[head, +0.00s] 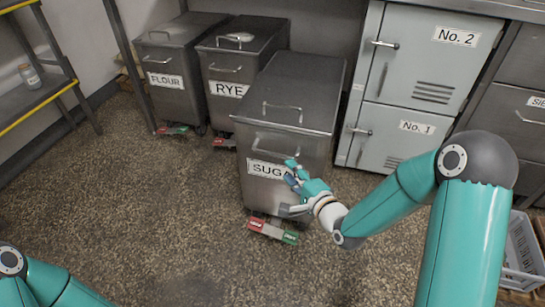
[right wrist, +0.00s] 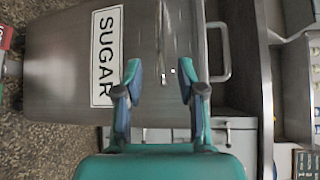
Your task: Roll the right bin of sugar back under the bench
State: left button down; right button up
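The steel sugar bin (head: 292,95) stands out on the floor, forward of the other bins, with a lid handle on top and a front bar handle (head: 275,150). Its SUGAR label (right wrist: 107,57) shows sideways in the right wrist view. My right gripper (head: 294,172) is at the bin's front, over the right end of the label and just below the bar handle. In the right wrist view my right gripper (right wrist: 162,75) has its fingers apart with nothing clearly between them. Whether a fingertip touches the bin I cannot tell. My left gripper is out of view.
A flour bin (head: 167,65) and a rye bin (head: 236,65) stand at the back left. Grey lockers (head: 412,85) stand close on the right. Red and green pedals (head: 272,231) sit at the sugar bin's foot. A crate (head: 522,250) is at far right. The floor in front is clear.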

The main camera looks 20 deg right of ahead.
aim_at(274, 154)
jog(key=shift+b+x, duration=1)
jog(key=shift+x, duration=4.15)
grip_shut()
